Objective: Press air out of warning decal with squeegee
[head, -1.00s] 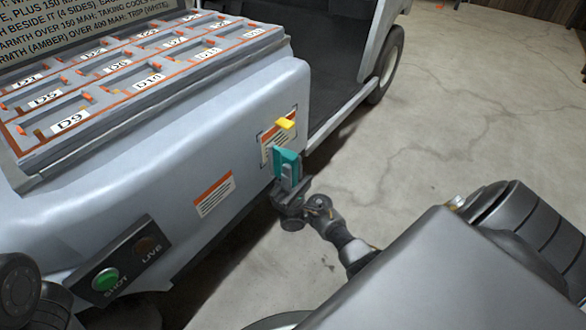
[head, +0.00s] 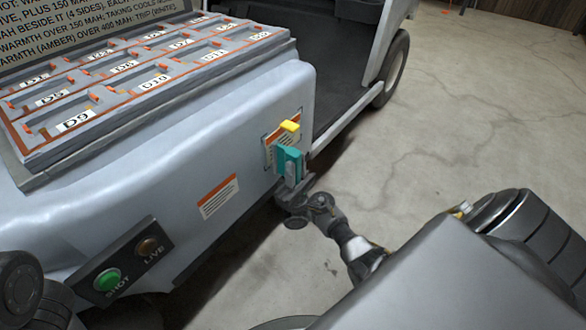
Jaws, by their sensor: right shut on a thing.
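My right gripper (head: 292,187) is shut on a teal squeegee (head: 289,163) and holds it upright at the cart's grey side panel. The squeegee is in front of the lower right part of a white and orange warning decal (head: 270,151) near the panel's right corner. A yellow piece (head: 290,127) shows just above the teal part, over the decal's top. I cannot tell whether it belongs to the squeegee, or whether the squeegee touches the decal. A second white and orange decal (head: 218,197) lies flat on the panel, lower left. My left gripper is out of view.
A dark switch plate (head: 128,262) with a green button and a brown lamp is low on the panel. A tray of numbered slots (head: 150,83) sits on top of the cart. A rear wheel (head: 392,70) stands behind. The concrete floor (head: 450,130) to the right is clear.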

